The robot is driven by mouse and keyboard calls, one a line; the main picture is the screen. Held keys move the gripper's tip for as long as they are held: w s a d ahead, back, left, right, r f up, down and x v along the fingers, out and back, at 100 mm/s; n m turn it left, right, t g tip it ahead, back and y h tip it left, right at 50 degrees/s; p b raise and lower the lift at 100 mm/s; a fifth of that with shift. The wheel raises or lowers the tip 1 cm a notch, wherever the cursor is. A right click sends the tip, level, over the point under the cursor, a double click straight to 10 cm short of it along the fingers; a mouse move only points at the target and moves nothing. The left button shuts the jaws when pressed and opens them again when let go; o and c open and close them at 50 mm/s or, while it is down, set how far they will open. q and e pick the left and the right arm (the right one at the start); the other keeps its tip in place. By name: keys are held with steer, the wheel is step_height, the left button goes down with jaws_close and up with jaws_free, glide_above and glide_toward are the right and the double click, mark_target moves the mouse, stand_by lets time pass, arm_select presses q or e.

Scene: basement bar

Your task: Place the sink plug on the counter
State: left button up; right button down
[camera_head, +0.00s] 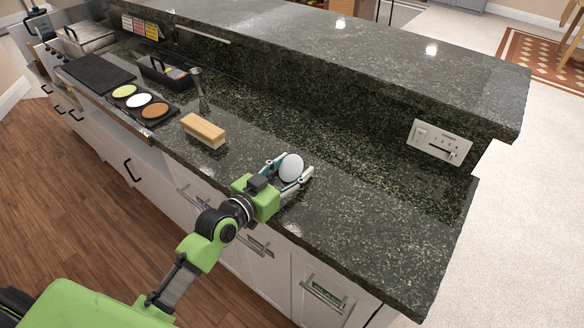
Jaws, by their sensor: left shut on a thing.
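The sink plug (291,167) is a round, pale white disc. My left gripper (295,177) is shut on it, with its fingers on either side of the disc. The gripper and the plug are over the front part of the dark green speckled counter (355,220). I cannot tell whether the plug touches the counter surface. My right gripper is not in view.
A wooden brush with pale bristles (203,130) lies left of my gripper. Farther left are a tray with three round colored dishes (141,101), a black caddy (164,72) and a dark board (95,72). A raised bar ledge (400,60) runs behind. The counter's right end is clear.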

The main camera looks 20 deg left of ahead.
arm_select(q)
steer(key=shift+r, duration=0.6)
steer(key=s+d+r+p, duration=0.1)
steer(key=s+d+r, duration=0.2)
steer(key=s+r, duration=0.3)
steer(key=s+d+r, duration=0.3)
steer(key=s+r, duration=0.3)
steer(key=s, duration=0.1)
steer(key=s+a+f+m+g+h, duration=0.1)
steer(key=s+a+f+h, duration=0.1)
steer(key=s+a, duration=0.3)
steer(key=shift+a+m, duration=0.4)
steer(key=shift+a, duration=1.1)
steer(key=shift+s+f, duration=0.1)
steer(key=shift+f, duration=0.05)
